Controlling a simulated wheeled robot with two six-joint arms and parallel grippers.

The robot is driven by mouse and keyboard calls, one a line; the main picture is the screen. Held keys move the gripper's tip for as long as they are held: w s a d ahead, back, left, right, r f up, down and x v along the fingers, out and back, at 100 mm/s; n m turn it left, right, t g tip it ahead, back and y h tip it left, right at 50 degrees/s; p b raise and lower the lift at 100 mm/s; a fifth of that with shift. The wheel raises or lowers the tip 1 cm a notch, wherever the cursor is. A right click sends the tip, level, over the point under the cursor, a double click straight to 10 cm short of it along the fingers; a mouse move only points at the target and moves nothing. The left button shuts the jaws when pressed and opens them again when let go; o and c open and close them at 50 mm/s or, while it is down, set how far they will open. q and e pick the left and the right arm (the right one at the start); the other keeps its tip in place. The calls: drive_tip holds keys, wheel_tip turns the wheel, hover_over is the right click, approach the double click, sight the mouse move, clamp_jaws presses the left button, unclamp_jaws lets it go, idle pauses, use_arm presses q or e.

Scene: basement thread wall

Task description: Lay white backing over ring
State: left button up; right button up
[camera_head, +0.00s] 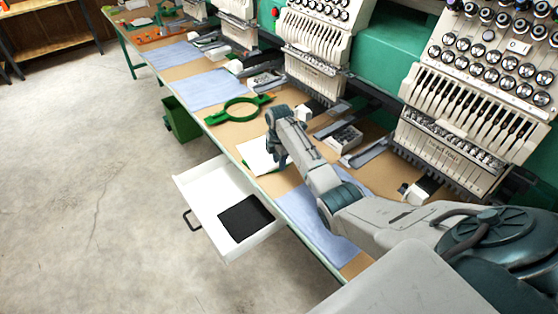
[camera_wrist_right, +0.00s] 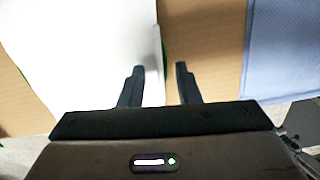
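The white backing (camera_head: 257,158) is a flat sheet on the tan table, beside my right gripper. In the right wrist view the white backing (camera_wrist_right: 80,45) fills the upper left, and a narrow raised white strip stands at its right edge. My right gripper (camera_head: 279,160) is low over the sheet's right side; part of the sheet is hidden behind it. In the wrist view its fingers (camera_wrist_right: 160,68) are apart, with the white edge between them and a gap to the right finger. A green ring (camera_head: 240,108) with side arms lies farther along the table. My left gripper is not in view.
An open white drawer (camera_head: 201,187) with a black square (camera_head: 245,219) juts out below the table. Blue cloths lie nearby (camera_head: 315,228) and beyond the ring (camera_head: 208,90). Embroidery machines (camera_head: 440,150) line the right side. A green bin (camera_head: 181,120) hangs at the table edge.

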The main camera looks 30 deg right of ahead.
wheel_tip(320, 180, up, 11)
drive_tip(key=b, duration=0.2)
drive_tip(key=shift+b, duration=0.35)
drive_tip(key=shift+s+f, duration=0.1)
drive_tip(key=shift+f, duration=0.1)
